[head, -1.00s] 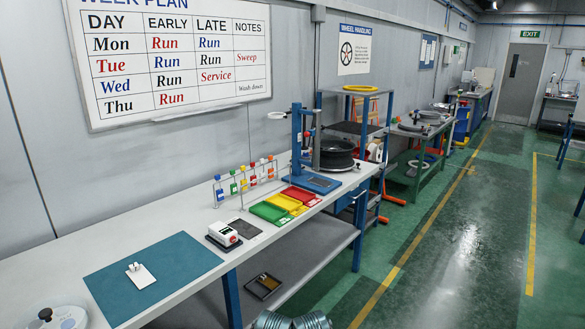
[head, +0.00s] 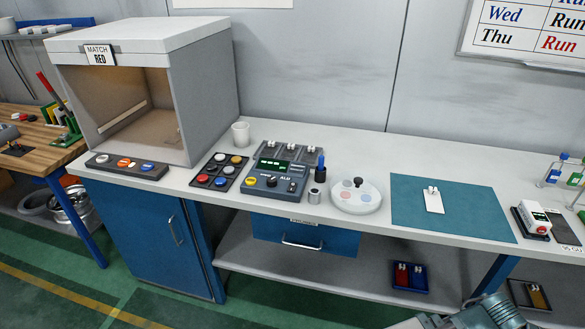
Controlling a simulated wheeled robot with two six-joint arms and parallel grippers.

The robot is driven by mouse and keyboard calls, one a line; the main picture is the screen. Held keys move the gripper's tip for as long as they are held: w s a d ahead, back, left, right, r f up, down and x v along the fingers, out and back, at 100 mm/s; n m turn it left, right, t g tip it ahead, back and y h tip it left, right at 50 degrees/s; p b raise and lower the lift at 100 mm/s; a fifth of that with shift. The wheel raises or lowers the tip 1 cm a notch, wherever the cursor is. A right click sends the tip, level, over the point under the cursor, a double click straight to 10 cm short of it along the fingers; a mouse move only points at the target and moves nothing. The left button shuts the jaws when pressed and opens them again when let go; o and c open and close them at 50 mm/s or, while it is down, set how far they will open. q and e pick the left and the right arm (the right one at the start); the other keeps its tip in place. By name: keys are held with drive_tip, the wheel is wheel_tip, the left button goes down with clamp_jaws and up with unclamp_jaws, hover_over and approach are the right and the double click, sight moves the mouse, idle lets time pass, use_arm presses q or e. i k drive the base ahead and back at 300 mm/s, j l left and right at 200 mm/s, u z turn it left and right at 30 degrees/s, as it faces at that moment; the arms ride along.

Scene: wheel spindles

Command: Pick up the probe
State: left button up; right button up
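A slim dark blue piece with a black tip, which looks like the probe (head: 320,167), stands upright at the right side of the grey meter (head: 275,181) marked ALU. The meter has a lit green display and knobs. A small metal cylinder (head: 315,195) stands just in front of the blue piece. Neither gripper shows.
A round pale dish (head: 356,197) with a black knob is right of the probe, then a teal mat (head: 465,217) with a white card. A button tray (head: 219,173), a white cup (head: 240,135) and a large viewing booth (head: 205,95) are left. Bare bench lies along the front edge.

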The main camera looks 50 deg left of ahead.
sight(321, 166)
drive_tip(key=u, duration=1.65)
